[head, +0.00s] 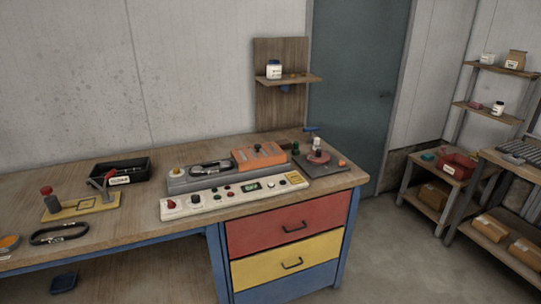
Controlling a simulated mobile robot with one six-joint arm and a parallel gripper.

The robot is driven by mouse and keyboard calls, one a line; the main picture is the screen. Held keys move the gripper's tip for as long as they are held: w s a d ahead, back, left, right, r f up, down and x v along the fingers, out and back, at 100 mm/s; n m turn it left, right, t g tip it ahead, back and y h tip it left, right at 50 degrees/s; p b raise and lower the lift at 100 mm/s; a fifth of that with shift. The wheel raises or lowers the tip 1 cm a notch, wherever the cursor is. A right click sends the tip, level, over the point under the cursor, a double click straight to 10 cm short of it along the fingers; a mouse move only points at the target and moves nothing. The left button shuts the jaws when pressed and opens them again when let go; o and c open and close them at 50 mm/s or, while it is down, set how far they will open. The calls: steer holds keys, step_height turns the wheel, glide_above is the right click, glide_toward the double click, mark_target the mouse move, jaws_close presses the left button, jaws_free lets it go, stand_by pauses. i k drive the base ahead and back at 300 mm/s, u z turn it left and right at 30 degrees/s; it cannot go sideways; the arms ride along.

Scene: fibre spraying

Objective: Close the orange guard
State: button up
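The orange guard (259,156) sits on the right part of a long grey machine (192,182) on the workbench. It has dark marks along its top. It seems to lie flat over that end; I cannot tell whether it is fully shut. To its left, a dark oval part (211,168) shows uncovered on the machine's top. A pale control panel (234,196) with knobs, buttons and a green display lies in front of the machine. My gripper is not in view.
A black bin (121,172), a yellow plate with a red-knobbed lever (81,206) and a dark ring (59,233) lie left on the bench (140,227). A grey plate with knobs (320,167) stands right of the guard. Shelves (497,71) stand far right; the floor between is clear.

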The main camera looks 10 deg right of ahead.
mark_target(272, 160)
steer(key=z, duration=0.05)
steer(key=k, duration=0.5)
steer(key=u, duration=0.3)
steer(key=i, duration=0.9)
steer(key=u, duration=0.8)
